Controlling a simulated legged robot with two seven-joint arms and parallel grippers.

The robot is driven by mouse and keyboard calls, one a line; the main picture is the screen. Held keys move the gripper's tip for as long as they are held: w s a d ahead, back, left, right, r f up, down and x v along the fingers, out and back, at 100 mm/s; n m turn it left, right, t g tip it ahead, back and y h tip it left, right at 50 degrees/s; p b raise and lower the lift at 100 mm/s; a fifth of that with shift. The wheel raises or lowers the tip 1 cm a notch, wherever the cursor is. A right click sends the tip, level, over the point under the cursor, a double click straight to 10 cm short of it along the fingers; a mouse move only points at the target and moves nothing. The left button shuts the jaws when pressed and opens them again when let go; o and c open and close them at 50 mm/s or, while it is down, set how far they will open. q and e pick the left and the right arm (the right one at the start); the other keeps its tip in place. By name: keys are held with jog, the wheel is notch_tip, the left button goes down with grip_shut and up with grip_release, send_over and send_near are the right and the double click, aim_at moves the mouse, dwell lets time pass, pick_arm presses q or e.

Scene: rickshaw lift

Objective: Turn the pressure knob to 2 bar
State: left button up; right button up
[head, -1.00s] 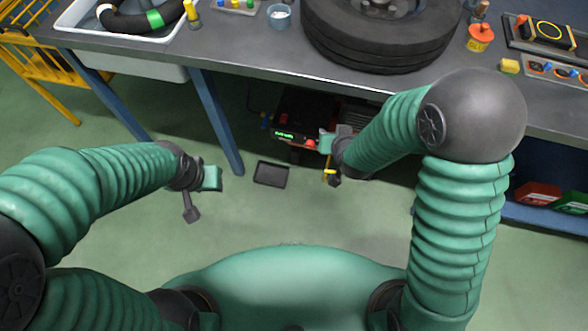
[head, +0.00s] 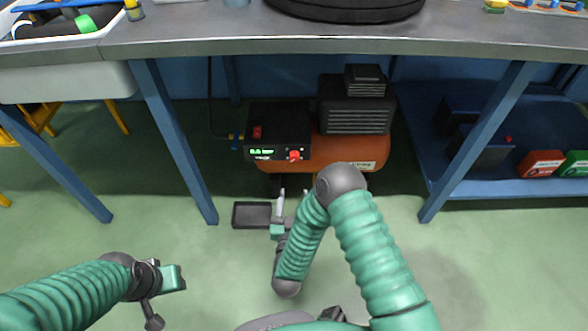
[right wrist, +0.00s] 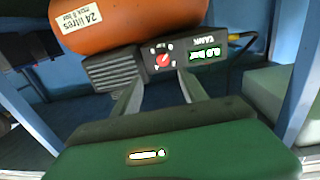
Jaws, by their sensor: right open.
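The red pressure knob (head: 294,155) is on the front of the compressor's black control box (head: 280,122), under the workbench. In the right wrist view the knob (right wrist: 163,59) sits on a dial with small marks, its turn not clearly readable. A green display (right wrist: 205,53) beside it seems to read 0.0 bar, with "TANK" by it. My right gripper (head: 292,197) is open and empty, below and in front of the knob; its fingers (right wrist: 160,82) point toward the knob, apart from it. My left gripper (head: 170,279) is low at the left, away from the compressor; its fingers are unclear.
The orange tank (head: 345,152) carries a ribbed black motor (head: 355,108). A dark tray (head: 252,215) lies on the floor by my right gripper. Blue bench legs (head: 178,140) stand either side, and the bench top (head: 200,35) hangs over the compressor.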

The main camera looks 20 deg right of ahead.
jog(key=b+x, duration=0.5)
jog(key=x, duration=0.7)
jog(key=shift+w+a, duration=0.25)
jog(key=shift+w, duration=0.1)
grip_shut()
